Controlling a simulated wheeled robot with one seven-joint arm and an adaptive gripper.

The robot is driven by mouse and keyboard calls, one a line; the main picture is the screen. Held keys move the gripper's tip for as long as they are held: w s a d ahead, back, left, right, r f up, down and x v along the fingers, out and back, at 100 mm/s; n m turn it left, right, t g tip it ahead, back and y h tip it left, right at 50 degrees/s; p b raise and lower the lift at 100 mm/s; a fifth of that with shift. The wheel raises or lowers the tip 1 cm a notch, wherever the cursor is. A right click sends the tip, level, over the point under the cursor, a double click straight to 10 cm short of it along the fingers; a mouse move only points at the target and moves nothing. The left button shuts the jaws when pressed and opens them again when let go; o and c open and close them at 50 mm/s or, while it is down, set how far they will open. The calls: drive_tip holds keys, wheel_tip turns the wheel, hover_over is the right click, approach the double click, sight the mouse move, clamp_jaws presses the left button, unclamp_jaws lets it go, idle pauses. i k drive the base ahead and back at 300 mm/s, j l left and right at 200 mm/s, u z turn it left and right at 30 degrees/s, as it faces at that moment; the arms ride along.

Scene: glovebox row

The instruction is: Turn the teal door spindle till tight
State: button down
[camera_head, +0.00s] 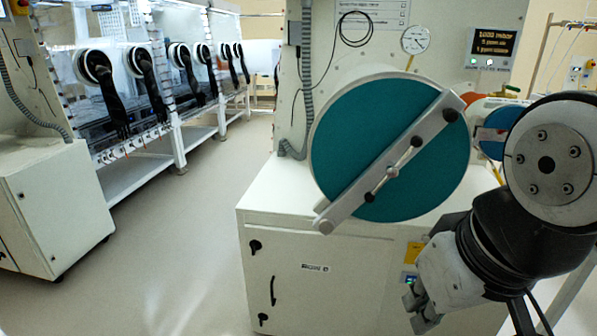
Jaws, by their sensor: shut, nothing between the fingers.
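The round teal door (350,125) faces me on the antechamber's end, with a pale metal bar lying diagonally across it from lower left to upper right. The spindle (393,172) sits at the middle of the bar. Its thin cross handle has dark knobs at both ends and lies tilted, roughly along the bar. My gripper (417,309) is at the lower right, below the door and well apart from the spindle. It points down and left, shut and empty, in front of the cabinet. How tight the spindle is cannot be told.
A white cabinet (330,285) stands under the door. Gloveboxes with black gloves (150,85) line the left. The floor (185,230) between is clear.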

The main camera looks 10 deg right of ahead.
sight(392, 170)
drive_tip(key=j+z, duration=0.65)
drive_tip(key=i+j, duration=0.05)
